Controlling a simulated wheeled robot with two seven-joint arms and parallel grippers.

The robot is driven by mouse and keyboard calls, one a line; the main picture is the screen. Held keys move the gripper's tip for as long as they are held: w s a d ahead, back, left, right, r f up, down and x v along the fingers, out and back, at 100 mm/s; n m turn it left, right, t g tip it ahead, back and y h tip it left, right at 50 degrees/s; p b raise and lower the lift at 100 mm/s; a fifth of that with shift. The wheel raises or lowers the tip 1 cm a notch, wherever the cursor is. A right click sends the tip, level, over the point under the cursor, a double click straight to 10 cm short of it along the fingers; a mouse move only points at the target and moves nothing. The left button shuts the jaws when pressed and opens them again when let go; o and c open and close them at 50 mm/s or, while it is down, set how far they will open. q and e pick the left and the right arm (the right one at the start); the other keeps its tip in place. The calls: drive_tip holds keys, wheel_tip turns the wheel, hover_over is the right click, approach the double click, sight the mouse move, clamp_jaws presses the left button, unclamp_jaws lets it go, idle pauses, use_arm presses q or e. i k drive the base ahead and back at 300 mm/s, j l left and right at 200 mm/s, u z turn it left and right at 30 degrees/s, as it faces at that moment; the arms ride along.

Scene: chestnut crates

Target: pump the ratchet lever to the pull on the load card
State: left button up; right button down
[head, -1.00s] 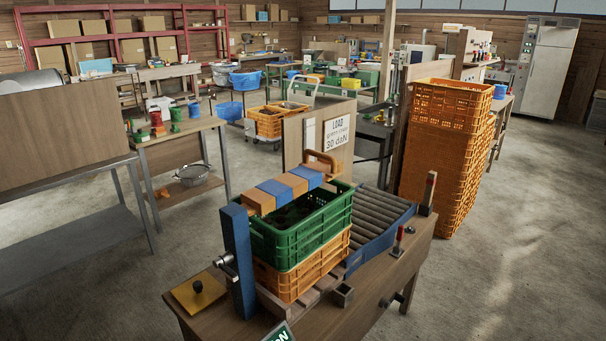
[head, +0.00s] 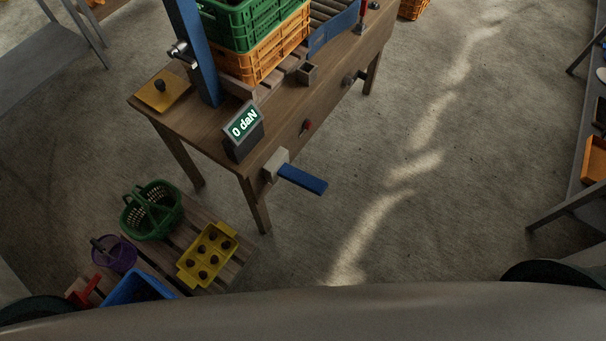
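The ratchet lever (head: 303,180) is a blue bar reaching out to the right from a grey block on the front edge of the wooden bench (head: 180,120). A tilted readout (head: 244,122) on the bench shows 0 daN. A green crate (head: 240,28) sits on an orange crate (head: 268,58), beside an upright blue post (head: 196,55). The load card is out of view now; in the earlier head view it reads LOAD, green crate, 30 daN. Neither of my grippers is in view.
A low pallet (head: 211,230) at lower left holds a green basket (head: 150,208), a yellow tray (head: 207,253), a purple pail (head: 115,254) and a blue bin (head: 137,287). A red knob (head: 307,124) sits on the bench front. Floor right of the lever is clear.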

sight(317, 186)
drive_tip(key=i+l+u, duration=0.1)
drive_tip(key=i+l, duration=0.45)
drive_tip(key=i+l+u, duration=0.15)
drive_tip(key=i+l, duration=0.35)
drive_tip(key=l, duration=0.2)
drive_tip(key=k+j+u, duration=0.15)
drive_tip(key=u, duration=0.35)
drive_tip(key=k+j+u, duration=0.2)
drive_tip(key=u, duration=0.3)
